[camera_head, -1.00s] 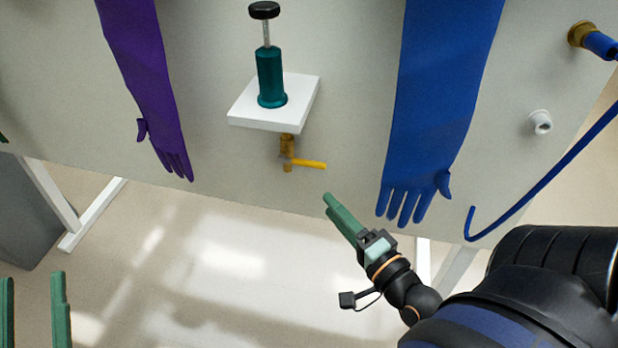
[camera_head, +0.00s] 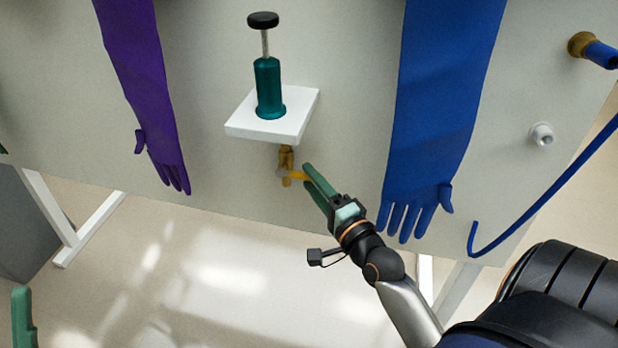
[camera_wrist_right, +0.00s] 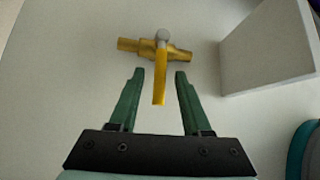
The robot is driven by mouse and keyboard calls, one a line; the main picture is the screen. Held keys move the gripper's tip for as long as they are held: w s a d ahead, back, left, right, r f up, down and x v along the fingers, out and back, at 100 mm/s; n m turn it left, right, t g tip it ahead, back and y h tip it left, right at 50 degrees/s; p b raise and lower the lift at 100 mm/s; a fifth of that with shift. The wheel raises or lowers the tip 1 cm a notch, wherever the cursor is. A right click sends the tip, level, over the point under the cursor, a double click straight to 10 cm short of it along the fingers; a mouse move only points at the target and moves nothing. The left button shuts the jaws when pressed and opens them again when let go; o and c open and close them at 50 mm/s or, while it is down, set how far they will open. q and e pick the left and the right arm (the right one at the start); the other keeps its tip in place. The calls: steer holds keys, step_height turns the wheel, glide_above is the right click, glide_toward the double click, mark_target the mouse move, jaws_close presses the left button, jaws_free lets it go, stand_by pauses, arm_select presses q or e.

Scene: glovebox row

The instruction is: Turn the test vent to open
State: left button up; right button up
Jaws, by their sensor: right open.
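The test vent is a small brass valve (camera_head: 286,158) on the panel, just below a white shelf. Its yellow lever (camera_head: 297,175) points right toward my right gripper in the head view. In the right wrist view the brass body (camera_wrist_right: 153,50) lies across the top, and the yellow lever (camera_wrist_right: 160,82) reaches down between the fingertips. My right gripper (camera_head: 307,174) is open, with one green finger on each side of the lever's end; I see a gap on both sides. Only a green finger of my left gripper (camera_head: 22,318) shows at the lower left edge.
The white shelf (camera_head: 300,112) carries a teal pump (camera_head: 268,88) with a black knob. A purple glove (camera_head: 140,75) hangs left and a blue glove (camera_head: 435,105) hangs right, close to my right gripper. A blue hose (camera_head: 550,195) and a white port (camera_head: 541,134) are farther right.

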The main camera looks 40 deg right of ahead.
steer(key=shift+w, duration=0.65)
steer(key=shift+w+d, duration=0.1)
steer(key=shift+w, duration=0.05)
arm_select(q)
steer(key=shift+s+d+r+m+h, duration=0.1)
steer(key=shift+s+r+m+h, duration=0.45)
steer(key=shift+h, duration=0.25)
arm_select(e)
jaws_close()
